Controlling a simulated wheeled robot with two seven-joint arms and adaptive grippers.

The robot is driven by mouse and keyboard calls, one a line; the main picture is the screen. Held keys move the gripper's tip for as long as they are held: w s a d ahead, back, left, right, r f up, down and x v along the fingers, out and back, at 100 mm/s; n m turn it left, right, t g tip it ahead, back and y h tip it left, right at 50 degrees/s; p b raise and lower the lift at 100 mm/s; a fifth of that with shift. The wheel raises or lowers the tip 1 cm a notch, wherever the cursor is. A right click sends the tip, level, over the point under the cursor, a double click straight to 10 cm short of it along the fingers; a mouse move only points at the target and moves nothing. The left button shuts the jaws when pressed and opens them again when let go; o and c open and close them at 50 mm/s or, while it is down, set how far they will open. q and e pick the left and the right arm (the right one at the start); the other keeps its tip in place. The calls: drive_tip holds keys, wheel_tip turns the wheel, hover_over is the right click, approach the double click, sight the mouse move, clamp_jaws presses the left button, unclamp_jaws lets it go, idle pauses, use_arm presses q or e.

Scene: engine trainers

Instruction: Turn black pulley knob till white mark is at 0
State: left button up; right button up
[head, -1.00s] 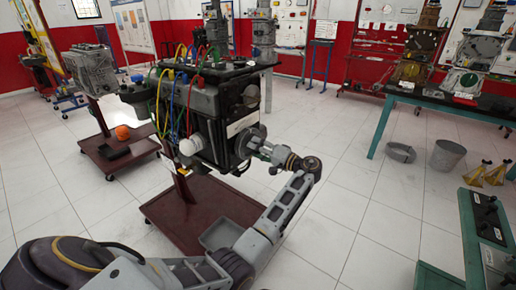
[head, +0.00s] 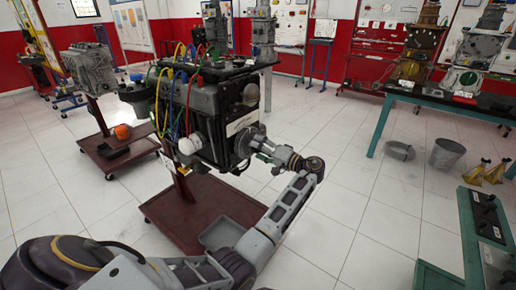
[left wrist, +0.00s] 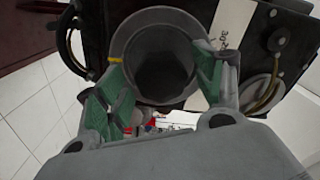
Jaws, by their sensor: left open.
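The pulley knob (left wrist: 158,60) is a round grey piece with a dark face on the front of the dark engine trainer. It also shows in the head view (head: 247,138), partly covered by my gripper. My left gripper (left wrist: 160,88) is open, its green-padded fingers on either side of the knob's lower part in the left wrist view. I cannot tell whether the pads touch it. The gripper (head: 265,149) points at the engine trainer (head: 212,105) in the head view. A small yellow mark shows at the knob's left edge. I cannot make out a white mark or a 0. My right gripper is out of view.
The engine trainer stands on a dark red wheeled base (head: 185,222) with a grey tray (head: 222,234). A white label (left wrist: 233,22) is beside the knob. Another trainer (head: 92,68) stands behind left. A bucket (head: 447,153) is on the floor at right. Open floor lies between.

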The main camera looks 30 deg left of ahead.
use_arm(q)
drive_tip(key=d, duration=1.1)
drive_tip(key=shift+s, duration=0.4)
